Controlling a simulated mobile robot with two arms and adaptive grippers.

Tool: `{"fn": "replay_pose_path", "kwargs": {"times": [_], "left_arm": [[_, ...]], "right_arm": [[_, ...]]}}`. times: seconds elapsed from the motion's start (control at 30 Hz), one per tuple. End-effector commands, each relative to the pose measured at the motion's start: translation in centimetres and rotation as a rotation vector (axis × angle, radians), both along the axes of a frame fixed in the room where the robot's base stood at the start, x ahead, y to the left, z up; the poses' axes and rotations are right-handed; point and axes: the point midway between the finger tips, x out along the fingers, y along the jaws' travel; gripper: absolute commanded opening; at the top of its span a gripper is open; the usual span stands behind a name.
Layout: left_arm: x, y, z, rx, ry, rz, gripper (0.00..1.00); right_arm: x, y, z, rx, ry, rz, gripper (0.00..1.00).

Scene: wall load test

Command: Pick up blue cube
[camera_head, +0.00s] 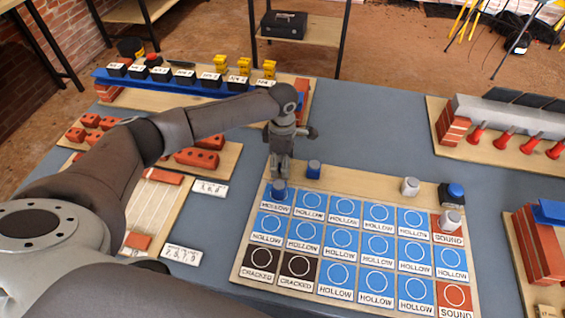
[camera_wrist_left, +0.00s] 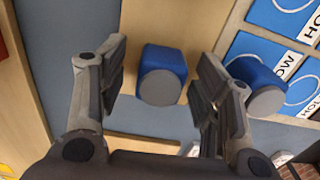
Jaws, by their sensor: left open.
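Two blue blocks with rounded edges and round grey faces show. One blue cube (camera_head: 313,169) stands on the bare wood at the back of the tile board; in the left wrist view this cube (camera_wrist_left: 165,72) lies between and beyond my open fingers. The other blue block (camera_head: 279,188) is at the back-left HOLLOW tile; in the wrist view this block (camera_wrist_left: 258,84) is beside the right-hand finger, partly hidden by it. My left gripper (camera_head: 281,172) points down at the board's back left. In the wrist view the gripper (camera_wrist_left: 162,95) is open and empty. My right gripper is out of view.
The tile board (camera_head: 350,185) also carries pale cylinders (camera_head: 410,186) and a black block with a blue top (camera_head: 454,191). Behind my arm is a blue rail (camera_head: 165,83) with labelled blocks. A brick-and-slab rig (camera_head: 515,119) stands at the right. Grey table (camera_head: 385,125) behind the board is clear.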

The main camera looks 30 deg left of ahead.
Motion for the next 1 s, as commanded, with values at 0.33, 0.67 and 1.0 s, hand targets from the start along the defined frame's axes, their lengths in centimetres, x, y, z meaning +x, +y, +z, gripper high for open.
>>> {"fn": "replay_pose_path", "kwargs": {"times": [0.33,0.67,1.0], "left_arm": [[0.0,0.0,0.0,0.000,0.000,-0.001,0.33],[0.0,0.0,0.1,0.000,0.000,-0.001,0.09],[0.1,0.0,1.4,-0.001,-0.002,0.000,0.09]], "right_arm": [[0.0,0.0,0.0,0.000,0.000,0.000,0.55],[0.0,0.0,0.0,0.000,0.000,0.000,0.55],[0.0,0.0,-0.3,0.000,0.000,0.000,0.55]]}}
